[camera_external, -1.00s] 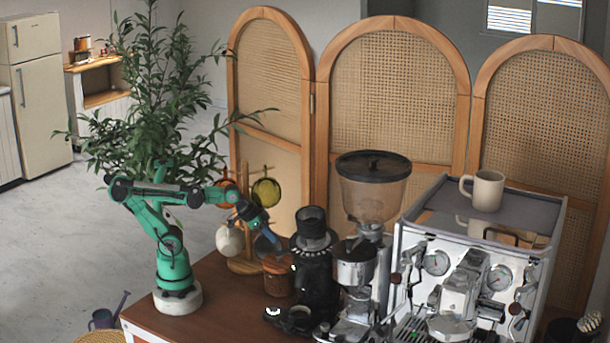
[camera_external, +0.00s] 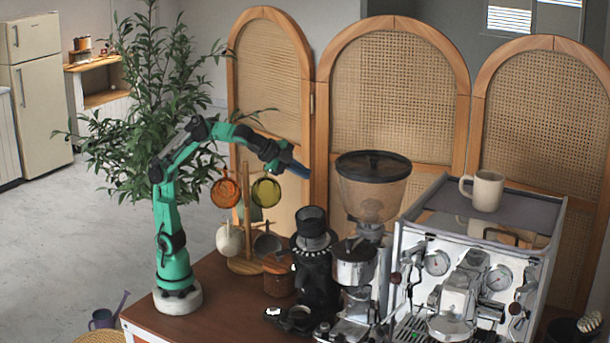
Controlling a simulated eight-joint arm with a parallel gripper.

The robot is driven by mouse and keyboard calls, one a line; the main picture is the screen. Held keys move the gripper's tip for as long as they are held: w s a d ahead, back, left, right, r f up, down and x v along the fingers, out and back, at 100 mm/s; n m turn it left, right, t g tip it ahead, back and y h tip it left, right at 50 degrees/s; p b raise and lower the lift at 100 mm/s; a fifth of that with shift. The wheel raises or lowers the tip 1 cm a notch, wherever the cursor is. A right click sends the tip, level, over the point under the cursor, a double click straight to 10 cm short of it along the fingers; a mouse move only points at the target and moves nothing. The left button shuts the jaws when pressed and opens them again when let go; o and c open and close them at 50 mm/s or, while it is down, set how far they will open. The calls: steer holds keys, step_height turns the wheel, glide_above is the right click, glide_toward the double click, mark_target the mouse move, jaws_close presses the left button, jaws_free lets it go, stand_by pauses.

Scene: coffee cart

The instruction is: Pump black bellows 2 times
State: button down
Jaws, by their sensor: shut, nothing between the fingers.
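The black bellows (camera_external: 312,228) sits on top of a black grinder (camera_external: 314,277) on the wooden counter. It stands upright, with a wider rim at its top. My gripper (camera_external: 303,171) is shut and empty. It is in the air above the bellows and slightly to its left in the picture, apart from it. Its blue fingers point right and slightly down.
A mug rack (camera_external: 244,210) with hanging cups and a wooden canister (camera_external: 277,278) stand left of the black grinder. A tall hopper grinder (camera_external: 372,188) and an espresso machine (camera_external: 470,250) stand to the right. Woven screens (camera_external: 390,85) rise behind.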

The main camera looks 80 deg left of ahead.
mark_target(312, 213)
steer(key=shift+f, duration=0.15)
steer(key=shift+w+a+f, duration=0.2)
steer(key=shift+f, duration=1.2)
steer(key=shift+w+a+f, duration=0.25)
steer(key=shift+f, duration=1.15)
steer(key=shift+w+a+f, duration=0.2)
steer(key=shift+f, duration=1.2)
steer(key=shift+w+f, duration=0.1)
steer(key=shift+f, duration=0.3)
steer(key=shift+w+a+f, duration=0.15)
steer(key=shift+a+f, duration=0.05)
steer(key=shift+f, duration=0.7)
steer(key=shift+s+d+r, duration=0.1)
steer(key=shift+s+r, duration=0.05)
steer(key=shift+r, duration=0.55)
steer(key=shift+s+d+r, duration=0.1)
steer(key=shift+r, duration=0.55)
steer(key=shift+r, duration=0.1)
steer(key=shift+s+d+r, duration=0.1)
steer(key=shift+r, duration=0.7)
steer(key=shift+s+d+r, duration=0.15)
steer(key=shift+r, duration=0.6)
steer(key=shift+s+d+r, duration=0.1)
steer(key=shift+r, duration=0.7)
